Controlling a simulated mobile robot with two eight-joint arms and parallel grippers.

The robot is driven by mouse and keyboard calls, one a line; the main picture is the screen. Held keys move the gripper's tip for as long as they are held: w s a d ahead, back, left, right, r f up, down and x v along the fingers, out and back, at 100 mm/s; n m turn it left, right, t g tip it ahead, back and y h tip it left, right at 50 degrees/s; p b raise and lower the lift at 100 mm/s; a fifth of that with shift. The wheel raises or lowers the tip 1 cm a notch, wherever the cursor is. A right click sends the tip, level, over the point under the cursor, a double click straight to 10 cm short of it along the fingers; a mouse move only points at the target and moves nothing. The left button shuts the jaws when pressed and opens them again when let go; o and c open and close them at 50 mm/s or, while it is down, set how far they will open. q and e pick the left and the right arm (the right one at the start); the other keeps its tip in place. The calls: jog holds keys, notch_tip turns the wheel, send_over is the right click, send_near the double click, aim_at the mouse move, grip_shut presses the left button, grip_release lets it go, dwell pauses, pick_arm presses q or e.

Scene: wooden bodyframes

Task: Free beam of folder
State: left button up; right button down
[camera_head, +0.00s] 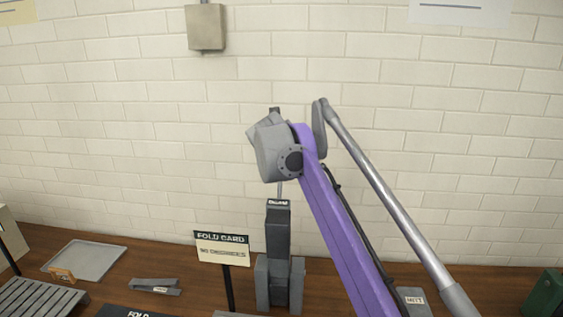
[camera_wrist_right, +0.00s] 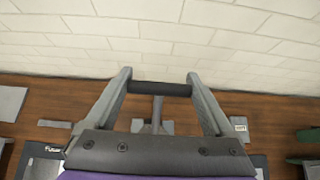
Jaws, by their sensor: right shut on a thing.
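The folder (camera_head: 278,250) is a dark grey upright machine on the wooden bench, with a small label on top. A thin rod (camera_head: 280,188) rises from it and passes behind my right wrist. In the right wrist view a dark round bar (camera_wrist_right: 160,89), apparently the beam's handle, lies across between the two grey fingers of my right gripper (camera_wrist_right: 158,86). The gripper is shut on it, and a grey rod (camera_wrist_right: 157,112) runs down from its middle. In the head view my purple right arm hides the gripper and bar. My left gripper is not in view.
A fold card sign (camera_head: 222,250) stands left of the folder. A grey tray (camera_head: 85,261), a slatted rack (camera_head: 40,298) and a small grey tool (camera_head: 155,286) lie further left. A green object (camera_head: 543,294) is at the far right. A brick wall (camera_head: 130,120) stands behind.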

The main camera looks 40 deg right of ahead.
jog(key=shift+f, duration=0.2)
jog(key=shift+c, duration=0.9)
grip_release()
jog(key=shift+o, duration=0.9)
jog(key=v, duration=1)
jog(key=shift+r, duration=0.3)
jog(key=shift+s+a+f, duration=0.1)
jog(key=shift+s, duration=0.05)
